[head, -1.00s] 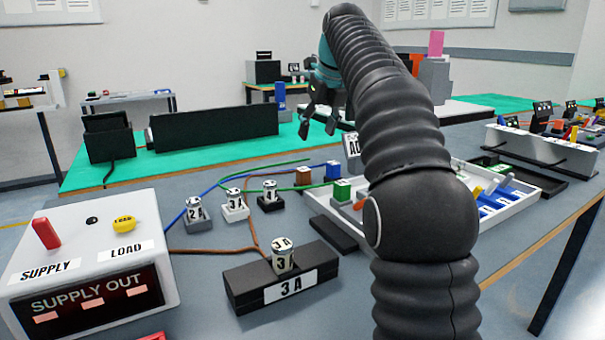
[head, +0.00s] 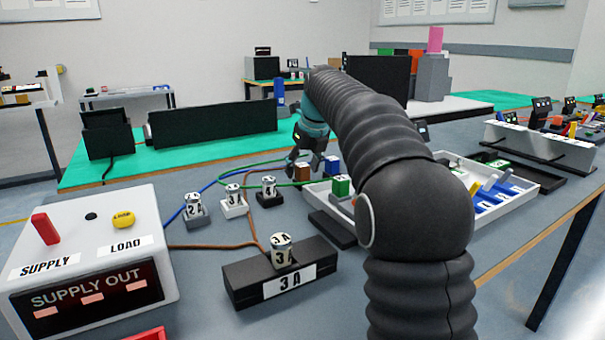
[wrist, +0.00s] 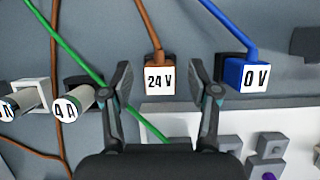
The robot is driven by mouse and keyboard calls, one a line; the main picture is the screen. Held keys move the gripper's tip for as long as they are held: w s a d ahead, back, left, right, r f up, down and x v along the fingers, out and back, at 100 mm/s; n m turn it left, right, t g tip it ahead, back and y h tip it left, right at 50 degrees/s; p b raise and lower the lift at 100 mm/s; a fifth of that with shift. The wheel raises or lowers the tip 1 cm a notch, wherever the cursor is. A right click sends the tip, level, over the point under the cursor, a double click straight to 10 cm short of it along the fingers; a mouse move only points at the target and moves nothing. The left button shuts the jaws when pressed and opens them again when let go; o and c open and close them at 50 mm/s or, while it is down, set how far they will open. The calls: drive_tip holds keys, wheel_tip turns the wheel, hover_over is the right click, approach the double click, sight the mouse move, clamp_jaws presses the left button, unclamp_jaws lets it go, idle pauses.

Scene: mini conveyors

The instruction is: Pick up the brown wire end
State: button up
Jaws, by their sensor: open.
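The brown wire end is a small block with a white 24 V label, centred in the wrist view (wrist: 159,80); a brown wire leaves its far side. In the head view the brown wire end (head: 301,172) sits at the back of the table, partly covered by my gripper (head: 303,158). In the wrist view my gripper (wrist: 160,85) is open, with one finger on each side of the block and visible gaps between. I cannot tell how far the fingertips are above it. The blue wire end (wrist: 247,76), labelled 0 V, is to the right of the right finger.
A green wire (wrist: 78,58) runs diagonally past the left finger. Fuse-like cylinders, one marked 4A (wrist: 70,108), stand to the left. A white tray (head: 318,196) is close by on the right. The supply box (head: 88,215) and the 3A holder (head: 240,290) are nearer the front.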

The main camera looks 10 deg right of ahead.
sight(304, 165)
drive_tip(key=shift+w+f, duration=0.1)
drive_tip(key=shift+f, duration=0.2)
clamp_jaws()
drive_tip(key=shift+r, duration=0.1)
drive_tip(key=shift+r, duration=0.85)
wheel_tip(304, 165, up, 3)
drive_tip(key=shift+f, duration=0.2)
drive_tip(key=s+d+r, duration=0.2)
drive_tip(key=s, duration=0.1)
drive_tip(key=s+d+r, duration=0.2)
drive_tip(key=s, duration=0.1)
drive_tip(key=s+d+r, duration=0.2)
drive_tip(key=s, duration=0.1)
drive_tip(key=shift+s+d+r, duration=0.15)
drive_tip(key=shift+s+d, duration=0.05)
drive_tip(key=shift+s, duration=0.05)
drive_tip(key=d+f, duration=0.1)
drive_tip(key=d, duration=0.6)
drive_tip(key=shift+w+f, duration=0.15)
drive_tip(key=shift+w, duration=0.2)
